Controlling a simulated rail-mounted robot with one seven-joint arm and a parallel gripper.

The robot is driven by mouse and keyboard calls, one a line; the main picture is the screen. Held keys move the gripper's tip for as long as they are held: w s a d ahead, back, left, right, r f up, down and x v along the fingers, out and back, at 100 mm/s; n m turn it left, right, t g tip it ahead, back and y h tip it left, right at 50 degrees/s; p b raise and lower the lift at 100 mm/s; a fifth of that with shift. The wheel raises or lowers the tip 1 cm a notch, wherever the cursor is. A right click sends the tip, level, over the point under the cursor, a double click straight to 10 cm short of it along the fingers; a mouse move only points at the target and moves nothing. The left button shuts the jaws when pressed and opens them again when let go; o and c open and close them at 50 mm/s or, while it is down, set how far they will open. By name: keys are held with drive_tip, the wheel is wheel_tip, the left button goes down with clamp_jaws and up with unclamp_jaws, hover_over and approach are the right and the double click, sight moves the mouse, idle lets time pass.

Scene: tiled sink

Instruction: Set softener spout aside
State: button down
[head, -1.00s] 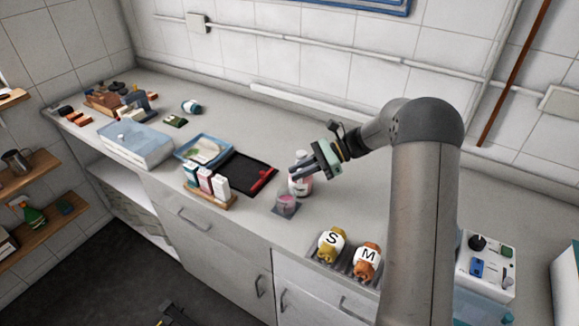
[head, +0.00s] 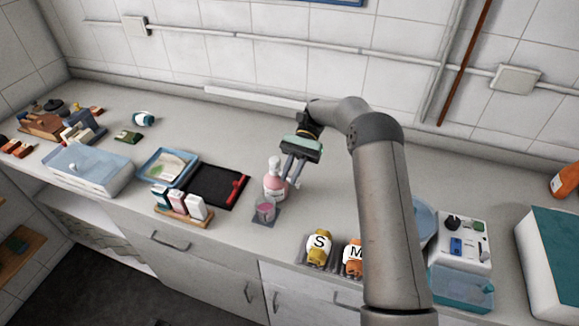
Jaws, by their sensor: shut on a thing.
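The softener bottle (head: 275,185), pale with a pinkish label and neck, stands upright on the counter in the head view. My gripper (head: 294,179) points down just to the right of the bottle, low over the counter. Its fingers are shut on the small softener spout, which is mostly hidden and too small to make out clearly. I cannot tell whether the spout touches the counter. A small clear cup with pink contents (head: 264,211) stands in front of the bottle on a dark square.
A black tray with a red strip (head: 213,194) and a rack of small cartons (head: 178,211) are to the left. Yellow and orange containers marked S (head: 319,247) and M (head: 352,257) stand in front. The counter behind and right of the bottle is largely clear.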

idle(0.3)
drive_tip(key=c, duration=1.4)
unclamp_jaws()
wheel_tip(320, 180, up, 2)
drive_tip(key=shift+p, duration=0.35)
drive_tip(key=s+d+r+b, duration=0.1)
drive_tip(key=s+r+b, duration=0.1)
drive_tip(key=s+r, duration=0.3)
drive_tip(key=s+d+r+b, duration=0.2)
drive_tip(key=s+r+b, duration=0.1)
drive_tip(key=s+r, duration=0.3)
drive_tip(key=s, duration=0.2)
drive_tip(key=shift+s+d, duration=0.25)
drive_tip(key=shift+s, duration=0.05)
